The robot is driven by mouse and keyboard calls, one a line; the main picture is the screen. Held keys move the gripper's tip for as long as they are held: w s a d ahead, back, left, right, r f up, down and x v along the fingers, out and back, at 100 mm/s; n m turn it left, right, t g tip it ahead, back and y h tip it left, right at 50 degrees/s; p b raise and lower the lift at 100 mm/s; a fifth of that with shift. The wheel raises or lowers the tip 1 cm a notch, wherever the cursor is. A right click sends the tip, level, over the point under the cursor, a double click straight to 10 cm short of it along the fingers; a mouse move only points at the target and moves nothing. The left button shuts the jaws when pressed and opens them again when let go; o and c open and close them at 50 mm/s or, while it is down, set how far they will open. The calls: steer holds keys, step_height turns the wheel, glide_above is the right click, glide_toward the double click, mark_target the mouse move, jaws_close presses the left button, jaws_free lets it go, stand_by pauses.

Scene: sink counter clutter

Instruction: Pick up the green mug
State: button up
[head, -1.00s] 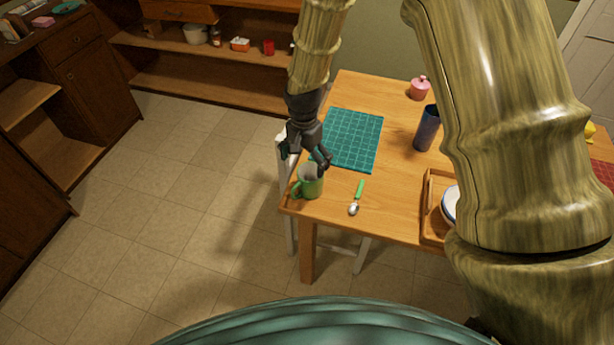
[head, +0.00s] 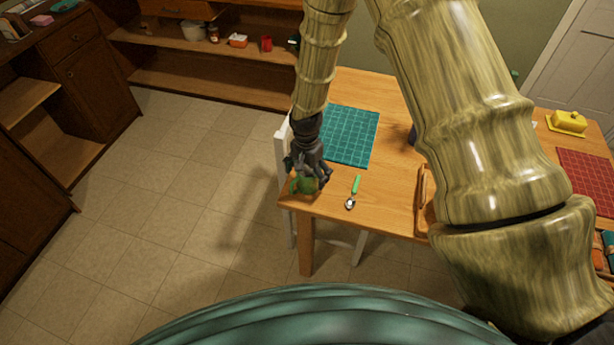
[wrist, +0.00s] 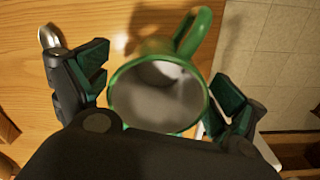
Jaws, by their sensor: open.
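The green mug (head: 304,186) stands at the near left corner of the wooden table, largely hidden by my gripper in the head view. In the wrist view the mug (wrist: 120,88) shows its round rim, pale grey inside and a handle pointing up and right. My gripper (head: 309,180) is over the mug. In the wrist view my gripper (wrist: 160,88) is open, with one finger on each side of the mug. The right finger is close to the rim; I cannot tell whether it touches.
A spoon with a green handle (head: 356,185) lies just right of the mug. A teal placemat (head: 350,135) lies behind it. A wooden tray (head: 424,200) is further right, partly hidden by my arm. The table's edge is close to the mug.

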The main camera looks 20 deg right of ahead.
steer(key=shift+f, duration=1.05)
steer(key=shift+c, duration=0.3)
steer(key=shift+s, duration=0.1)
steer(key=c, duration=1.1)
